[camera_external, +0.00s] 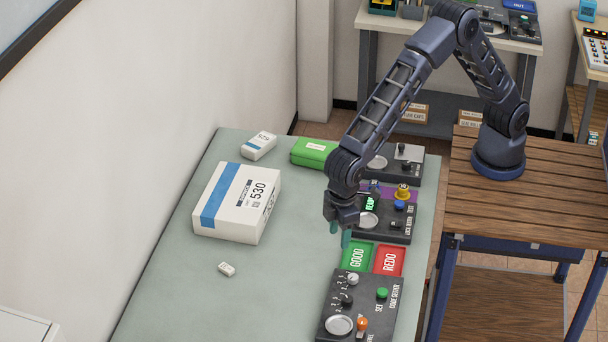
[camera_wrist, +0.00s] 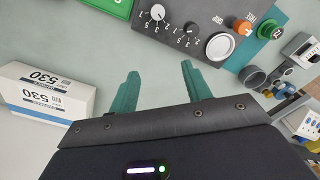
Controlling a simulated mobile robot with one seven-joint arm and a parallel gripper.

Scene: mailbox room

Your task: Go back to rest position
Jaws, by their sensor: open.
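My gripper (camera_external: 340,236) hangs at the end of the bent arm, above the table near the green GOOD pad. In the wrist view its two teal fingers (camera_wrist: 158,88) are spread apart with nothing between them. The green GOOD pad (camera_external: 358,257) and the red REDO pad (camera_external: 389,260) lie side by side just beyond the fingers. The code setter panel (camera_external: 362,308), with knobs and a round silver plate, is in front of them; it also shows at the top of the wrist view (camera_wrist: 205,25).
A large white box marked 530 (camera_external: 237,203) stands left of my gripper. A small white box (camera_external: 259,146), a green case (camera_external: 314,152) and a tiny white box (camera_external: 227,269) are on the table (camera_external: 180,290). More control panels (camera_external: 385,218) line its right side. The front left is clear.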

